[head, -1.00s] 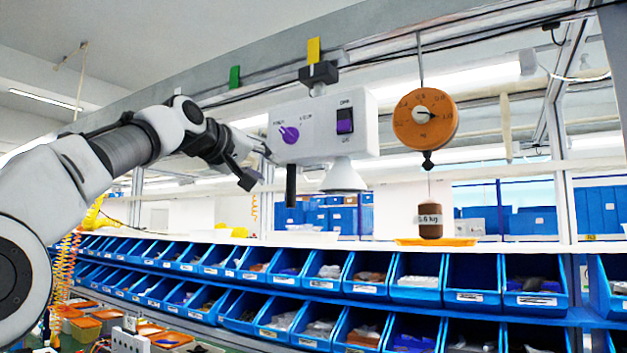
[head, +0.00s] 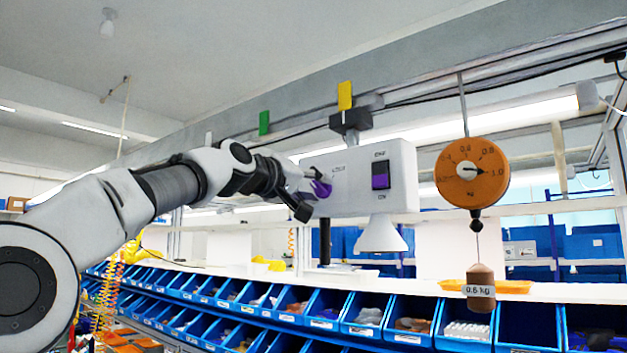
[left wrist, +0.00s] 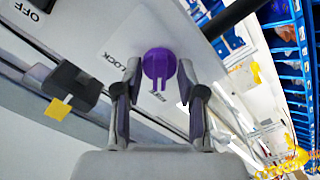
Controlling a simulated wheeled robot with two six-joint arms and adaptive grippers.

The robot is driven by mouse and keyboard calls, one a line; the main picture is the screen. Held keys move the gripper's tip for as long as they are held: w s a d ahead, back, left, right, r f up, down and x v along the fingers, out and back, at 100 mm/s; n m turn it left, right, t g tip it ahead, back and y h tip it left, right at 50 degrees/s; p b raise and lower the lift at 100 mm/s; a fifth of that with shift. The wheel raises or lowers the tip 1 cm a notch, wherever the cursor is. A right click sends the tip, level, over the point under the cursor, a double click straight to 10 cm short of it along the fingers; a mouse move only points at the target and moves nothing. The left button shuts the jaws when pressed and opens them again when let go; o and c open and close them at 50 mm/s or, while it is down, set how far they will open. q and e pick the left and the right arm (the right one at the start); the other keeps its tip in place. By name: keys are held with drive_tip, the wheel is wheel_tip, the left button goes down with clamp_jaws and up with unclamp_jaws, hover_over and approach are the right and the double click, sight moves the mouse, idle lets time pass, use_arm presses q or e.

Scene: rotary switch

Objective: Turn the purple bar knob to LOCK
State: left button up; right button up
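The purple bar knob (head: 321,188) sits on the front of a white box (head: 350,185) hanging from a rail, partly hidden behind my left gripper (head: 306,192) in the head view. In the left wrist view the knob (left wrist: 159,64) lies between the two fingertips of my left gripper (left wrist: 159,75). The fingers are open, one on each side of it, with small gaps showing. The LOCK label (left wrist: 127,47) is printed on the panel beside the knob. The knob's exact pointing direction is hard to tell. My right gripper is not in view.
A purple rocker switch (head: 380,175) is on the same box, with a white cone (head: 382,237) below. An orange dial scale (head: 472,173) hangs to the right with a weight (head: 479,287). Blue bins (head: 365,320) line the shelves underneath.

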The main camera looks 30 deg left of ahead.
use_arm(q)
drive_tip(key=shift+s, duration=0.15)
drive_tip(key=shift+c, duration=0.3)
drive_tip(key=shift+r, duration=0.1)
clamp_jaws()
drive_tip(key=shift+m, duration=0.3)
drive_tip(key=m, duration=0.3)
drive_tip(key=shift+s+m, duration=0.1)
drive_tip(key=shift+m, duration=0.2)
drive_tip(key=m, duration=0.4)
drive_tip(key=shift+a+m, duration=0.1)
drive_tip(key=shift+m, duration=0.2)
drive_tip(key=m+b, duration=0.1)
drive_tip(key=m, duration=0.3)
drive_tip(key=shift+m, duration=0.3)
drive_tip(key=shift+a+r+m, duration=0.1)
drive_tip(key=shift+m, duration=2.1)
